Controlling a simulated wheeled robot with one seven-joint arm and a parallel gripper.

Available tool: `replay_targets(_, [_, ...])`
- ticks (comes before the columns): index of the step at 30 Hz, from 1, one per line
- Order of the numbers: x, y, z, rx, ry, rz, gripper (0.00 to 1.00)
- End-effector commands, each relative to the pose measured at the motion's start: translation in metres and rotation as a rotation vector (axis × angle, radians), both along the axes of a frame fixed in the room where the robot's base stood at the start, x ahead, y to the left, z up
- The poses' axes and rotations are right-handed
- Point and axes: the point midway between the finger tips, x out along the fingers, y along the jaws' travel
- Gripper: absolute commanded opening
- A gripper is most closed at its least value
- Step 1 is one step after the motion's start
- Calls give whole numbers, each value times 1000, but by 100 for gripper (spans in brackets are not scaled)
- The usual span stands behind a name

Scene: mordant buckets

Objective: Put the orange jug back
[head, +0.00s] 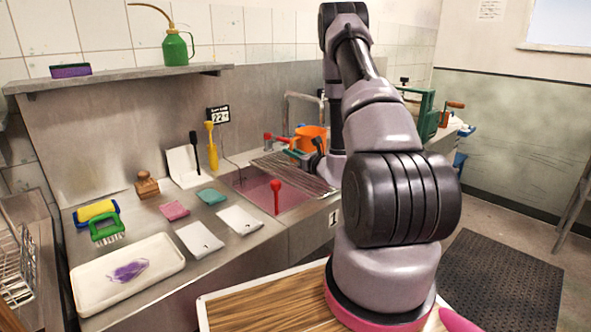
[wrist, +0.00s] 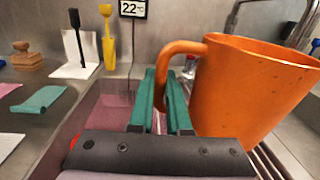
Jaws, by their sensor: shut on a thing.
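The orange jug (head: 312,137) is at the far end of the sink in the head view, partly hidden by my arm. In the wrist view the jug (wrist: 245,90) fills the right side, its rim slanting and its handle toward my fingers. My gripper (wrist: 165,78) has teal fingers shut on the handle; it also shows small in the head view (head: 298,151). The jug is over or beside the ribbed metal drainer (head: 285,168). I cannot tell whether its base touches the drainer.
The sink (head: 255,190) holds pink liquid, with a red-handled tool (head: 276,192) in it. A "22" sign (head: 218,115) stands behind. A tap (head: 300,97) rises near the jug. Cloths, brushes and a white tray (head: 90,287) occupy the left counter.

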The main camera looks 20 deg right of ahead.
Motion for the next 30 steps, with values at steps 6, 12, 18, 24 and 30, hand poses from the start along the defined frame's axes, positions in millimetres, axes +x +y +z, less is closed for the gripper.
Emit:
replay_targets(6, [0, 0, -23, 0, 0, -1, 0])
replay_targets(12, [0, 0, -51, 0, -1, -2, 0])
replay_targets(18, [0, 0, -55, -1, -3, -2, 0])
replay_targets(24, [0, 0, -57, 0, -2, -2, 0])
replay_targets(30, [0, 0, -58, 0, -2, -2, 45])
